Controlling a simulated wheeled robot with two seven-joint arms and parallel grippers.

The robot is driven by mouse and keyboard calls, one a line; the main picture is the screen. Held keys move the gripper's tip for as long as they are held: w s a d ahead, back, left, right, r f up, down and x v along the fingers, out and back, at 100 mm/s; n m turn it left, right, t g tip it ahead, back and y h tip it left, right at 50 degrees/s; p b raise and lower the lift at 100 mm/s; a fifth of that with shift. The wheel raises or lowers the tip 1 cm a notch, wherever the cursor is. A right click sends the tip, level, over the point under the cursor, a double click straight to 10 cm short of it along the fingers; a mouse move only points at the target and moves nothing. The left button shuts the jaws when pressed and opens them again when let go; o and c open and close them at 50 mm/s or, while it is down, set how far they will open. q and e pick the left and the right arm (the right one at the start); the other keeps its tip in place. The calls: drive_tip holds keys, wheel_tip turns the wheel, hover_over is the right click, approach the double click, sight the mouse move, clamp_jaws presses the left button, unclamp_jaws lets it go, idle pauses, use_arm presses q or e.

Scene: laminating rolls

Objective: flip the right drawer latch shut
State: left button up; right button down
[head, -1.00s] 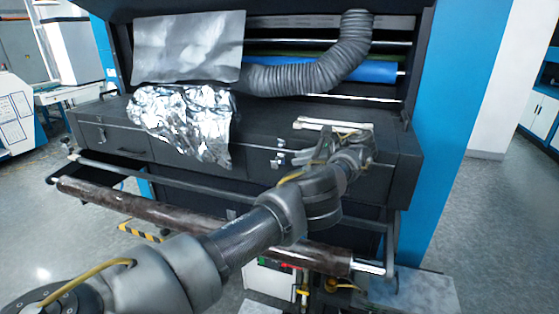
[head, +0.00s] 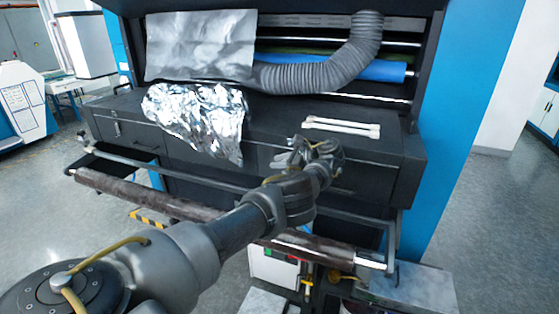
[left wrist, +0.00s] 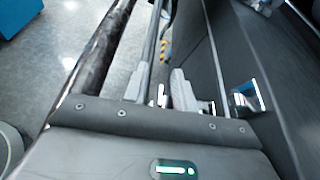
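The right drawer (head: 372,186) is a dark front panel on the black machine body. Its metal latch (left wrist: 246,97) shows in the left wrist view as a shiny plate on the dark panel, to the right of my fingers. In the head view the latch area is largely hidden by my left gripper (head: 292,152). In the left wrist view the two pale fingers of that gripper (left wrist: 161,88) stand apart with nothing seen between them. Whether the latch is flipped open or shut cannot be told. My right gripper is not in view.
A dark roll (head: 150,198) on a bar runs across the front below the drawers. Crumpled foil (head: 200,120) hangs over the ledge. A white-ended bar (head: 341,127) lies on top at right. A grey hose (head: 335,68) curves above. The left drawer has its own latch (head: 116,128).

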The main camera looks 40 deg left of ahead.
use_arm(q)
drive_tip(key=shift+w+a+f, duration=0.1)
clamp_jaws()
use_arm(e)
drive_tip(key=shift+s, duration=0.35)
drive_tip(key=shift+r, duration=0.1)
